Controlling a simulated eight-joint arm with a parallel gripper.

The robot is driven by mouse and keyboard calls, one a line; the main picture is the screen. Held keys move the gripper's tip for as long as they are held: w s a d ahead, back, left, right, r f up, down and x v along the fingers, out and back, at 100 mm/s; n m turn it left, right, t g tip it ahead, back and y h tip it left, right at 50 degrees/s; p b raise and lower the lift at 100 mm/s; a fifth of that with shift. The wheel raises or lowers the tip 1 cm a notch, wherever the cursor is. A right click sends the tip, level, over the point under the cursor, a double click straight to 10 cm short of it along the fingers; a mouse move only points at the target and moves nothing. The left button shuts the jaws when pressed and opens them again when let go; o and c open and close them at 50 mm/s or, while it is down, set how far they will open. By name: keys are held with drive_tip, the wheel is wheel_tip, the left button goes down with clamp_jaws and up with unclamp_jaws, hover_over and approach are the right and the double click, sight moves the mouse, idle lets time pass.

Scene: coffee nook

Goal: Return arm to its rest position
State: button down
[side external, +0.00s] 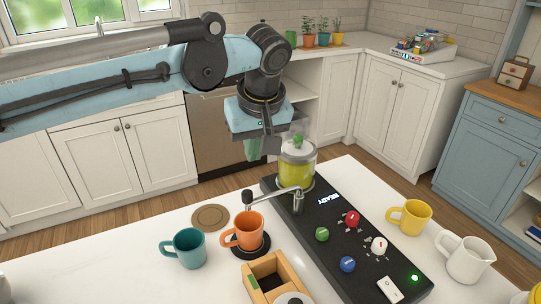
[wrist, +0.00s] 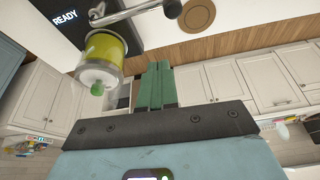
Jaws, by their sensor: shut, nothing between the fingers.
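My gripper (side external: 253,152) hangs below my wrist behind the left side of the black machine, with its green fingers together and nothing between them. In the wrist view its fingers (wrist: 157,68) also lie side by side. A clear jar of yellow-green liquid (side external: 296,172) with a green-knobbed lid stands on the machine, close to the right of my gripper in the picture. The jar also shows in the wrist view (wrist: 104,47), left of the fingers. The black machine (side external: 345,270) shows READY on its display. An orange mug (side external: 249,230) stands by its spout.
A teal mug (side external: 187,249), cork coaster (side external: 210,217), wooden box (side external: 268,265), yellow mug (side external: 413,216) and white pitcher (side external: 467,260) are on the white counter. A metal spout arm (side external: 272,197) reaches out beside the jar. White cabinets (side external: 92,165) line the back, with open floor before them.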

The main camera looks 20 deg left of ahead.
drive_tip(key=s+a+r+m+t+h, duration=0.1)
drive_tip(key=s+a+r+m, duration=0.15)
drive_tip(key=a, duration=0.55)
drive_tip(key=s+a+r+m+t+h, duration=0.15)
drive_tip(key=s+a, duration=0.25)
drive_tip(key=a, duration=0.4)
drive_tip(key=s+a+f+m+t, duration=0.1)
drive_tip(key=s+a+f+m, duration=0.3)
drive_tip(key=s+a+f, duration=0.5)
drive_tip(key=shift+s+a+f+t, duration=0.2)
drive_tip(key=shift+s+a+t, duration=0.15)
drive_tip(key=shift+s, duration=0.85)
